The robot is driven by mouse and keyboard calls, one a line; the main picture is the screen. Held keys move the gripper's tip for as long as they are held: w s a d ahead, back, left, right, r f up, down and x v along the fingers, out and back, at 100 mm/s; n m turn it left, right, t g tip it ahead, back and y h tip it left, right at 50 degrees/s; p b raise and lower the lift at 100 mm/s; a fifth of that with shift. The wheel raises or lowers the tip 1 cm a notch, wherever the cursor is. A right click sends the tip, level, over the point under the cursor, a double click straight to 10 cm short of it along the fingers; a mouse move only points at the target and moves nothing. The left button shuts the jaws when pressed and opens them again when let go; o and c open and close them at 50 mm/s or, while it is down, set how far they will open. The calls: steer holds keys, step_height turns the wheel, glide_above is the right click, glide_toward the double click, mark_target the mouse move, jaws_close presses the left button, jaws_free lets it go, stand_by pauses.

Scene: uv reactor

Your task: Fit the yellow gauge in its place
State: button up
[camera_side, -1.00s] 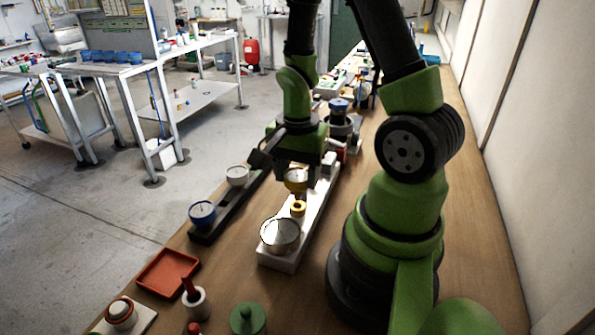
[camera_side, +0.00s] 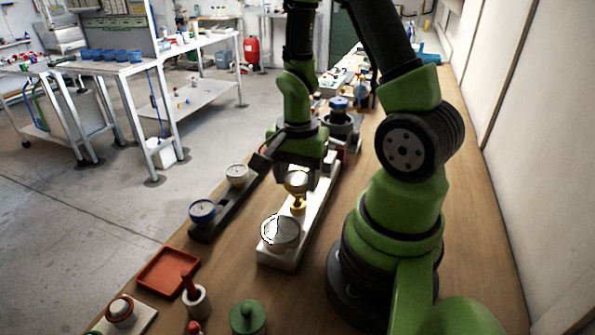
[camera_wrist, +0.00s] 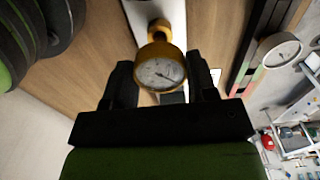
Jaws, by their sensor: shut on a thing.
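The yellow gauge (camera_side: 297,184), with a round white dial, is held in my gripper (camera_side: 299,178) above the white base block. The dial also shows in the wrist view (camera_wrist: 160,73), between the two black fingers of my gripper (camera_wrist: 161,82), which are shut on it. A small yellow fitting (camera_side: 298,206) stands on the white base block (camera_side: 316,207) right under the gauge. In the side view the gauge's lower end appears to meet the fitting; I cannot tell whether it is seated. A larger white-faced gauge (camera_side: 280,232) sits at the block's near end.
A dark rail (camera_side: 228,203) to the left carries a blue gauge (camera_side: 202,211) and a white gauge (camera_side: 237,174). An orange tray (camera_side: 168,272), a green lidded pot (camera_side: 248,318) and a mortar-like cup (camera_side: 196,301) stand nearer. Bare table lies between rail and tray.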

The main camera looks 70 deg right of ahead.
mark_target(298, 177)
steer(key=shift+f, duration=1.05)
steer(key=o, duration=1)
steer(key=shift+c, duration=0.2)
steer(key=shift+r, duration=0.1)
step_height(298, 177, up, 10)
steer(key=shift+f, duration=0.15)
steer(key=s+a+r+n+t+y, duration=0.2)
steer(key=a+r+n+t, duration=0.5)
steer(key=a+r+n, duration=0.4)
step_height(298, 177, up, 3)
steer(key=s+n, duration=0.1)
steer(key=n, duration=0.2)
steer(key=shift+a+f, duration=0.15)
steer(key=shift+f, duration=0.05)
